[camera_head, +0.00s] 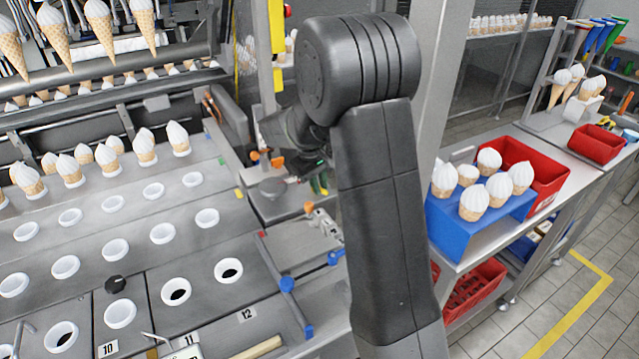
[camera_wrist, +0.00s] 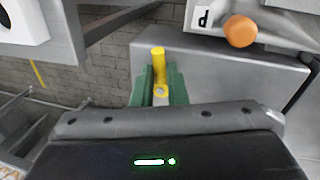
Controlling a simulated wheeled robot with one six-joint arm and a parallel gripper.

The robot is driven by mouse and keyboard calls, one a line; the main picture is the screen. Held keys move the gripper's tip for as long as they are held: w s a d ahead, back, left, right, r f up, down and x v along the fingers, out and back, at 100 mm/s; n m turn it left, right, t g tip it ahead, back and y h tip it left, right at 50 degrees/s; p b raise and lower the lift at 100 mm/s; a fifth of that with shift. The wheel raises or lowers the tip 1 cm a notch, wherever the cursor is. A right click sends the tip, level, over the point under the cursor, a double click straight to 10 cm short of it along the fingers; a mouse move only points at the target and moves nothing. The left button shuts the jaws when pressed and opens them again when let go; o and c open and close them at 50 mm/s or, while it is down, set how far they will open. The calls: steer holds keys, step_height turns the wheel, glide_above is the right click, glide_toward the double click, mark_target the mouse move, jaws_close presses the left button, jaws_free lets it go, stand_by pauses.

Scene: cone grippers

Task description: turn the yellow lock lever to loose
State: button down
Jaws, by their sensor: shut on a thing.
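The yellow lock lever (camera_wrist: 158,62) shows in the wrist view, standing up from between the two green fingers of my gripper (camera_wrist: 159,84). The fingers are closed against its sides, with a pale round pivot or bolt head low between them. In the head view my dark arm covers much of this spot, and I cannot make out the lever there. No loose or tight mark is readable.
An orange knob (camera_wrist: 240,31) beside a "d" label sits right of the lever. A grey housing (camera_wrist: 215,70) lies behind it. In the head view, a blue box of cones (camera_head: 455,228) and a red bin (camera_head: 540,165) stand right of my arm.

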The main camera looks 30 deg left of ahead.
steer(key=c, duration=1.5)
jaws_free()
steer(key=shift+o, duration=0.2)
step_height(320, 180, up, 14)
steer(key=s, duration=0.2)
steer(key=shift+s+a+f, duration=0.2)
steer(key=shift+s+a, duration=0.05)
steer(key=shift+a, duration=0.15)
steer(key=f, duration=0.4)
steer(key=w+f, duration=0.1)
steer(key=f, duration=0.4)
steer(key=w+f, duration=0.1)
steer(key=f, duration=0.3)
steer(key=shift+w+d+f, duration=0.25)
steer(key=shift+d+f, duration=0.05)
steer(key=shift+d, duration=0.1)
steer(key=shift+r, duration=0.1)
